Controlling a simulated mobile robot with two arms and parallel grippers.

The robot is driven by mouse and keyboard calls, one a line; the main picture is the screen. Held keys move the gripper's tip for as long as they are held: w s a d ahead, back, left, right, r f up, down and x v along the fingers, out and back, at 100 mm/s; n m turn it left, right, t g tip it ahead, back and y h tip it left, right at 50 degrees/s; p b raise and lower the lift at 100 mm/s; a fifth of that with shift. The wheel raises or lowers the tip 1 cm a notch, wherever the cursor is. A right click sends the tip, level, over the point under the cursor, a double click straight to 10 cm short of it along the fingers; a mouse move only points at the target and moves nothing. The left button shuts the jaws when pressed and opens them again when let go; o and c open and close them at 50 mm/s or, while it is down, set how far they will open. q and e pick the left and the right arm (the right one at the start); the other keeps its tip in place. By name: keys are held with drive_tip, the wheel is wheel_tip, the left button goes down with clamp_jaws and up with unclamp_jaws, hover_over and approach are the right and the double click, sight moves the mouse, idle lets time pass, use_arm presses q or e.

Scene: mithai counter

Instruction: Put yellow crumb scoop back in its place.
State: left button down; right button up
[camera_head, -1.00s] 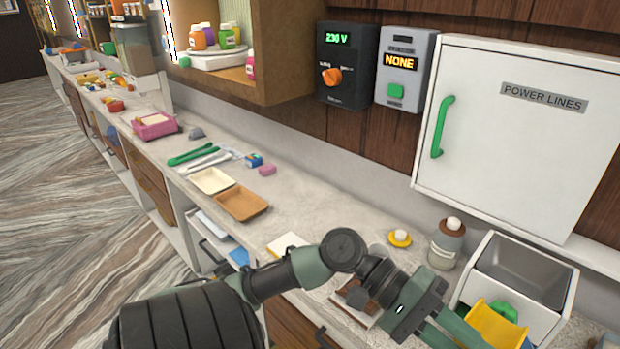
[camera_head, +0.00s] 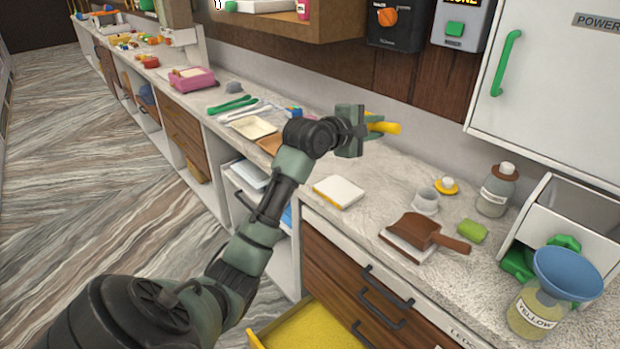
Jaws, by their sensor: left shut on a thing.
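The yellow crumb scoop (camera_head: 384,127) is in my left gripper (camera_head: 366,127), held up over the counter near its back wall. The gripper hides much of the scoop, so only a yellow part shows to its right. My right gripper is not in view. An open drawer with a yellow inside (camera_head: 312,327) shows at the bottom of the view; I see nothing in the visible part of it.
A white bin (camera_head: 548,197), a labelled bottle (camera_head: 496,190) and a blue funnel on a jar (camera_head: 567,273) stand at right. A white pad (camera_head: 338,192) lies near the front edge.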

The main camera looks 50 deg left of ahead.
use_arm(q)
drive_tip(key=a, duration=0.1)
drive_tip(key=a+y, duration=0.1)
drive_tip(key=shift+s+a+r+n, duration=0.2)
drive_tip(key=shift+a+n, duration=0.1)
drive_tip(key=shift+n, duration=0.1)
drive_tip(key=shift+f, duration=0.15)
wheel_tip(320, 180, down, 19)
drive_tip(key=shift+f+p, duration=0.2)
drive_tip(key=shift+p, duration=0.75)
drive_tip(key=shift+f, duration=0.2)
drive_tip(key=c, duration=1.2)
unclamp_jaws()
